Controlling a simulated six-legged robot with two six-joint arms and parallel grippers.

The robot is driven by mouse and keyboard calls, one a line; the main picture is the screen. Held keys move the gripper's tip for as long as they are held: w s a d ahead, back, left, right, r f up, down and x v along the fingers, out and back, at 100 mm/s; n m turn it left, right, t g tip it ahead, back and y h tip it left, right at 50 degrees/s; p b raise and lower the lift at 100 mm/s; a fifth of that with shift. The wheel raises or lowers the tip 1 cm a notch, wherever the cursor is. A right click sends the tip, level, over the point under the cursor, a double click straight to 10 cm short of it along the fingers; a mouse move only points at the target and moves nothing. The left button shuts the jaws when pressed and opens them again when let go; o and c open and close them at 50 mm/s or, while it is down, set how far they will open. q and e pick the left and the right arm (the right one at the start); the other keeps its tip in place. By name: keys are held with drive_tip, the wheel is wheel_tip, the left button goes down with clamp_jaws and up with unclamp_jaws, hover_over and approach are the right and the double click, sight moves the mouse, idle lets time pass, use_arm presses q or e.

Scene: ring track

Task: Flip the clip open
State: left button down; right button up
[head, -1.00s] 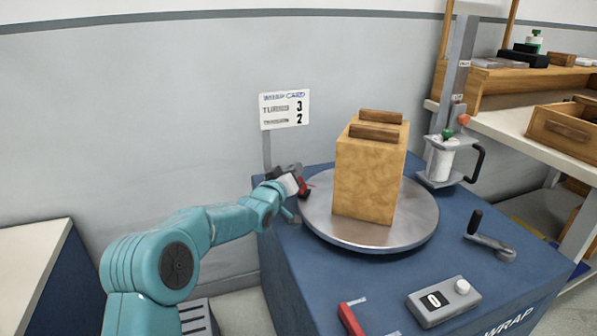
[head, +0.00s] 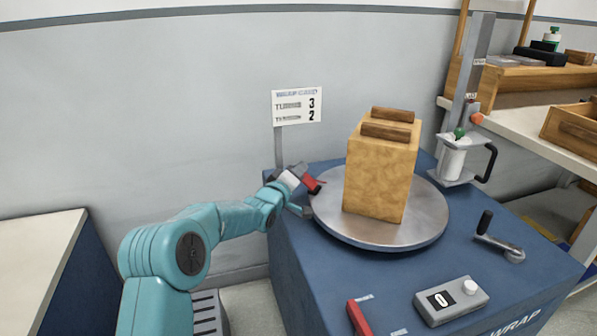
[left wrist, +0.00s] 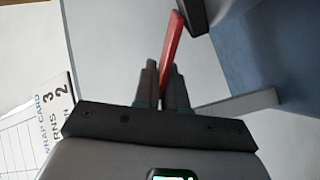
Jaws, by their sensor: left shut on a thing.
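The clip (head: 313,185) is a small red lever at the left edge of the round grey turntable (head: 345,234). My left gripper (head: 303,180) is at the turntable's left edge and shut on the clip. In the left wrist view the red clip (left wrist: 172,42) runs between the two dark fingertips (left wrist: 166,72) and sticks out beyond them, slanted. The clip's base is hard to make out. My right gripper is not in view.
A tan block (head: 378,180) with brown bars on top stands on the turntable. A sign (head: 297,106) reads 3 and 2. A roll holder (head: 456,163) on a mast, a crank (head: 498,246), a counter box (head: 450,301) and a red bar (head: 358,318) are on the blue base.

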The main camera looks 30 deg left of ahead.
use_arm(q)
drive_tip(key=c, duration=1.3)
unclamp_jaws()
drive_tip(key=shift+f, duration=0.1)
drive_tip(key=s, duration=0.5)
drive_tip(key=s+d+p, duration=0.1)
drive_tip(key=s, duration=0.5)
drive_tip(key=s+p, duration=0.1)
drive_tip(key=s, duration=0.4)
drive_tip(key=shift+s+d, duration=0.15)
drive_tip(key=shift+d, duration=0.05)
